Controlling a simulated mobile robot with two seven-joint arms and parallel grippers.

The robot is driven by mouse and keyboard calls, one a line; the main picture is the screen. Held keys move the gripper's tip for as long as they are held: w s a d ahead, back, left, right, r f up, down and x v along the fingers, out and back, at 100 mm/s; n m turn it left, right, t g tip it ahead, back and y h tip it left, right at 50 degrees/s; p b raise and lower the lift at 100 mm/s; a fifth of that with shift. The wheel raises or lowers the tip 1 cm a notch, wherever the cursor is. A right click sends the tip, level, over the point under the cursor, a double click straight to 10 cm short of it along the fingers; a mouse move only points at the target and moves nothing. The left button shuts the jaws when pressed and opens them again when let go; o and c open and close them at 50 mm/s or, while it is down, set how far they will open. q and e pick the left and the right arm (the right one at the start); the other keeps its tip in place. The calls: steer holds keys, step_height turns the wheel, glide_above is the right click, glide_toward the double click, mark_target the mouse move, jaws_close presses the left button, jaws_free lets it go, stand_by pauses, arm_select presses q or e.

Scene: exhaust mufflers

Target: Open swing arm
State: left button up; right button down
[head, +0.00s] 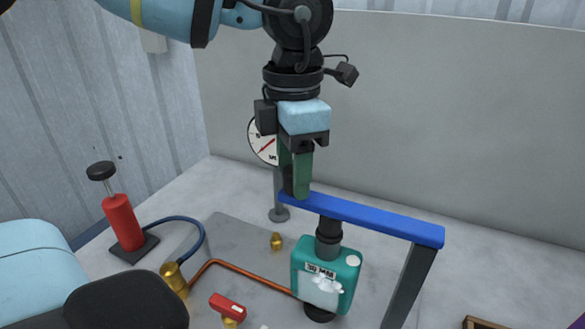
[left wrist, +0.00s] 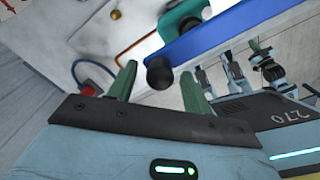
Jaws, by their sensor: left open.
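The blue swing arm (head: 360,215) is a long bar running from my left gripper to a dark post at the right. It also shows in the left wrist view (left wrist: 215,35). My left gripper (head: 297,192) points down with its green fingers at the bar's left end. It is open; in the left wrist view, a black round knob (left wrist: 159,73) near the bar's end shows between its fingers. I cannot tell whether they touch it. My right arm seems to show in the left wrist view, with a small green fingertip (left wrist: 255,44); its jaw state is unclear.
A teal box (head: 325,275) with a black neck stands under the bar. A dial gauge (head: 264,142) on a post stands behind my gripper. A grey wall closes the back.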

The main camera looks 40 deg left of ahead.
arm_select(q)
steer(key=shift+f, duration=0.45)
steer(key=shift+c, duration=0.3)
jaws_close()
